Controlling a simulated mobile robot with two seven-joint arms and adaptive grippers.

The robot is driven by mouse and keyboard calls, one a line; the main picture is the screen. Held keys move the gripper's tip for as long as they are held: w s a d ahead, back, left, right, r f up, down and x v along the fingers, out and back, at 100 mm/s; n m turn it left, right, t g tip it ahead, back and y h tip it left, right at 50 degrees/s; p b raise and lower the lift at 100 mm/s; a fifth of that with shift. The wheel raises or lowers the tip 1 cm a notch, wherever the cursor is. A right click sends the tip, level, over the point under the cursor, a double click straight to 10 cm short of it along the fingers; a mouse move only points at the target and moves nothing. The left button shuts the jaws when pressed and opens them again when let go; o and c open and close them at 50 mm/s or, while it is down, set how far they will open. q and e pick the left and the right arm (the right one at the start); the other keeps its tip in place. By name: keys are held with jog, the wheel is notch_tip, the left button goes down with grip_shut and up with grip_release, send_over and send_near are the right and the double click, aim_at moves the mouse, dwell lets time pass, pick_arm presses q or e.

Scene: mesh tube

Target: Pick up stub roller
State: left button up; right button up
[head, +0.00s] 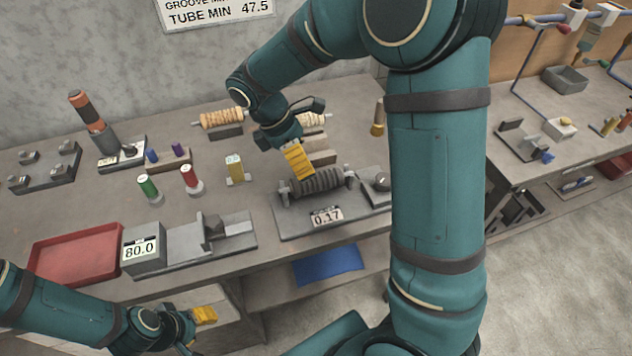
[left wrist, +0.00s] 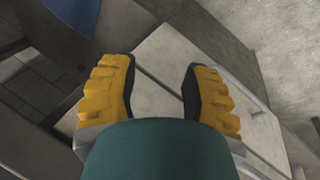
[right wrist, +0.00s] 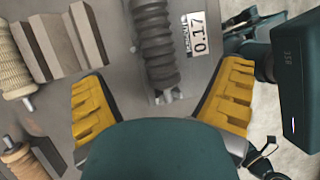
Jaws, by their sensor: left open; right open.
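A dark grey ribbed roller (head: 320,181) lies across the fixture with the 0.17 display; no roller is labelled as the stub roller. The ribbed roller also shows in the right wrist view (right wrist: 157,45), ahead of and between the fingers. My right gripper (head: 298,160) is open and empty above and behind this roller, apart from it as far as I can tell. A tan roller (head: 222,119) and a cream roller (head: 312,120) rest at the back. My left gripper (head: 205,316) is open and empty, low in front of the bench; its fingers also show in the left wrist view (left wrist: 155,85).
A red tray (head: 75,252) and a gauge block reading 80.0 (head: 143,248) stand at the front left. Small green (head: 148,187) and red (head: 190,178) spools stand behind them. A yellow spool (head: 235,168) stands left of the fixture. My right arm hides the bench's right end.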

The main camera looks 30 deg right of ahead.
aim_at(317, 180)
jog(key=b+x, duration=0.1)
jog(key=x, duration=0.3)
jog(key=b+x, duration=0.1)
jog(key=x, duration=0.3)
jog(key=shift+w+d+f, duration=0.15)
jog(key=shift+f, duration=0.15)
jog(key=c, duration=1.4)
